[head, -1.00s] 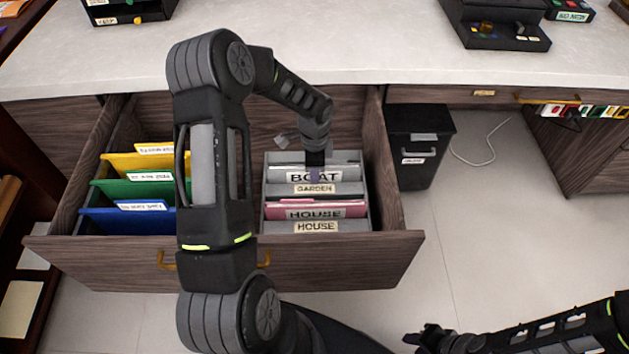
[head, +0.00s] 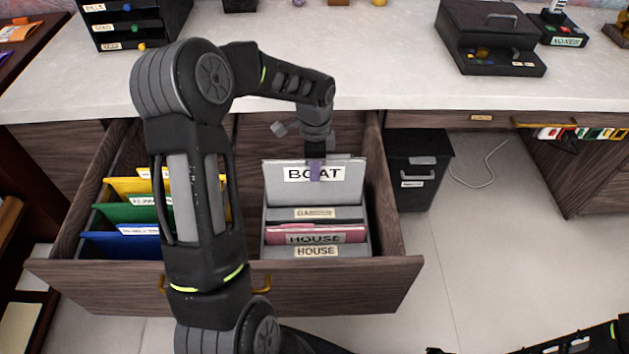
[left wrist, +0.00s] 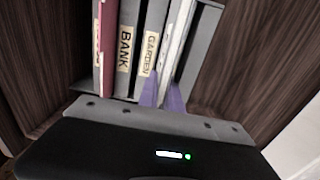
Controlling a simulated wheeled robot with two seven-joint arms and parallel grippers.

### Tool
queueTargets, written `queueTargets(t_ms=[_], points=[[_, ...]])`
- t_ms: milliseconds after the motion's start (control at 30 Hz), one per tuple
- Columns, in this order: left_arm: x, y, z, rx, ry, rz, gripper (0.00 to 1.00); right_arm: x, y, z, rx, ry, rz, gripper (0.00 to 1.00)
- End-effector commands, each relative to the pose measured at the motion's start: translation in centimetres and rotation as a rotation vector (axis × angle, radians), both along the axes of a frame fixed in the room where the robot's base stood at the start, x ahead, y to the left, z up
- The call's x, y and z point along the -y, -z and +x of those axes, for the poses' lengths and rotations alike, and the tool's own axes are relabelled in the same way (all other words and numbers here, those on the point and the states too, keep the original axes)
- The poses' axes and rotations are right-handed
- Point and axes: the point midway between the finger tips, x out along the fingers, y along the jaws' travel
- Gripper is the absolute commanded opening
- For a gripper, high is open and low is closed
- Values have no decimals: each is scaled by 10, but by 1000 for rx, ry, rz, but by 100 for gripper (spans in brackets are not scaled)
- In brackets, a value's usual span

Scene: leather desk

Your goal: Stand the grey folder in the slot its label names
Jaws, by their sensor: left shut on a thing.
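The grey folder (head: 316,187), labelled BOAT, stands upright at the back of the grey rack (head: 368,243) in the drawer. My left gripper (head: 316,168) is shut on its top edge. The folder rises well above the GARDEN label (head: 314,213); its lower edge is hidden behind that divider, so I cannot tell whether it is clear of the rack. In the left wrist view, the purple fingers (left wrist: 162,94) pinch the folder beside the GARDEN divider (left wrist: 150,50); a BANK label (left wrist: 125,48) shows one divider over. My right gripper is almost wholly below the head view.
A pink folder (head: 345,234) labelled HOUSE stands behind the rack's front HOUSE label (head: 316,251). Yellow, green and blue (head: 120,245) folders fill the drawer's left side. Wooden drawer walls enclose the rack. A black bin (head: 418,175) stands to the right.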

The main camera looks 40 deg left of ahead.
Motion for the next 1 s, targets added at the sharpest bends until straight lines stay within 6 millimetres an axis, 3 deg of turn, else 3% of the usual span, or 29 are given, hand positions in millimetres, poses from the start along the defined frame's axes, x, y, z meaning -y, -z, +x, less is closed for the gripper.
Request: queueTargets(t_ms=[200, 400, 1000], points=[[0, -39, 1, 4, 0, 1, 0, 0, -4, 0, 0, 0, 0, 31], [0, -58, 0, 1, 0, 0, 0, 0, -5, 0, 0, 0, 0, 31], [0, -61, 0, 1, 0, -1, 0, 0, -5, 0, 0, 0, 0, 31]])
